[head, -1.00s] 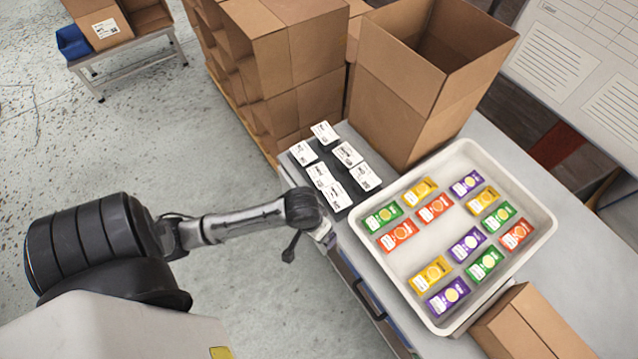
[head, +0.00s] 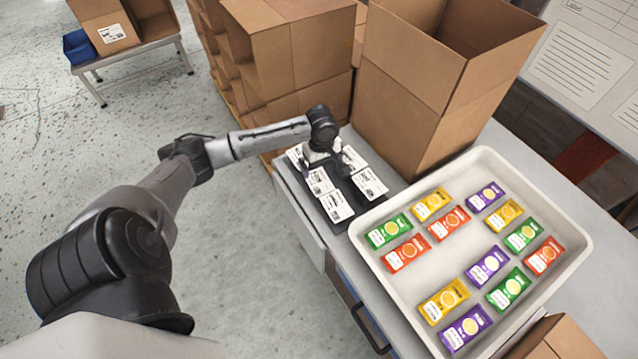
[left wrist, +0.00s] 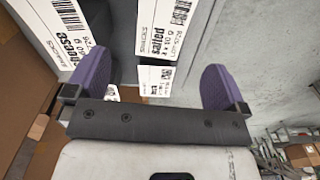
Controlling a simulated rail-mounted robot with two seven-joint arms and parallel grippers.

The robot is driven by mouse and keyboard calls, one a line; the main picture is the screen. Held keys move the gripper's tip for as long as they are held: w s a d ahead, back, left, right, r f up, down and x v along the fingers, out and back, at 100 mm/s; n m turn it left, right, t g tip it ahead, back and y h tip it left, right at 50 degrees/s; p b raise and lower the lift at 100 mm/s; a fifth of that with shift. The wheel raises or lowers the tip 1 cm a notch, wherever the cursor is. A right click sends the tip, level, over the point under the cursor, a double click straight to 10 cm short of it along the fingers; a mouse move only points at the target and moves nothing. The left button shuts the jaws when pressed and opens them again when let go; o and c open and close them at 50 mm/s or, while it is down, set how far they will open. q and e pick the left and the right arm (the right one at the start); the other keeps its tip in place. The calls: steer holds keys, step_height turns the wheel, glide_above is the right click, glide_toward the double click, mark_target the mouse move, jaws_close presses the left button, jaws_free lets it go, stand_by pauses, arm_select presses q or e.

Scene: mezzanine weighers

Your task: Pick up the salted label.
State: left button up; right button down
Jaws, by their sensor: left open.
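My left gripper (head: 334,166) is above the board and partly hides the labels. In the left wrist view its purple fingers (left wrist: 155,82) are apart, with nothing held. A label (left wrist: 165,28) shows between and beyond them, another (left wrist: 68,28) to the left. My right gripper is not in view.
A white tray (head: 400,278) of colourful packets stands right of the board. A tall open carton (head: 410,110) stands behind it, close to my gripper. Stacked cartons (head: 290,50) are at the back. Open floor lies to the left.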

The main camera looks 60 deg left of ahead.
mark_target(319, 182)
arm_select(q)
step_height(319, 182, down, 2)
steer(key=shift+f, duration=0.25)
steer(key=f, duration=0.4)
steer(key=shift+s+a+b, duration=0.25)
steer(key=shift+b, duration=0.1)
steer(key=shift+f, duration=0.7)
steer(key=shift+c, duration=0.5)
steer(key=c, duration=0.8)
steer(key=shift+r, duration=0.1)
